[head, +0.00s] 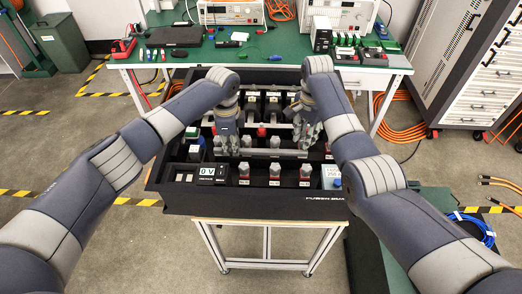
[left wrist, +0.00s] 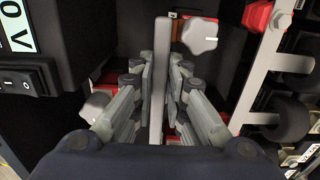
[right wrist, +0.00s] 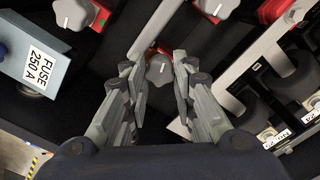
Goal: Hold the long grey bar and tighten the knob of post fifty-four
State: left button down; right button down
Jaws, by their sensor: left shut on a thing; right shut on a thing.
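The long grey bar (head: 262,153) lies across the black case, below a row of grey knobs. My left gripper (head: 228,146) is shut on the bar near its left end; the left wrist view shows the bar (left wrist: 160,70) upright between the fingers. My right gripper (head: 308,140) is at the bar's right end. In the right wrist view its fingers are around a grey knob (right wrist: 160,70) with a white mark, beside the end of the bar (right wrist: 158,25). No label shows on this knob's post, so I cannot read its number.
The black case (head: 250,204) stands on a light frame. A front row of knobs on red bases (head: 244,172), a 0 V panel (head: 207,173) and a FUSE 250 A box (right wrist: 38,62) surround the hands. A second pale bar (left wrist: 262,75) runs behind. A green bench (head: 270,75) stands beyond.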

jog(key=shift+w+r+m, duration=0.2)
jog(key=shift+r+m, duration=0.15)
jog(key=shift+m, duration=0.75)
jog(key=shift+m, duration=1.2)
jog(key=m, duration=0.3)
jog(key=shift+m, duration=0.3)
jog(key=c, duration=1.8)
grip_release()
jog(key=o, duration=0.4)
jog(key=shift+s, duration=0.15)
jog(key=shift+c, duration=0.2)
jog(key=shift+f, duration=0.1)
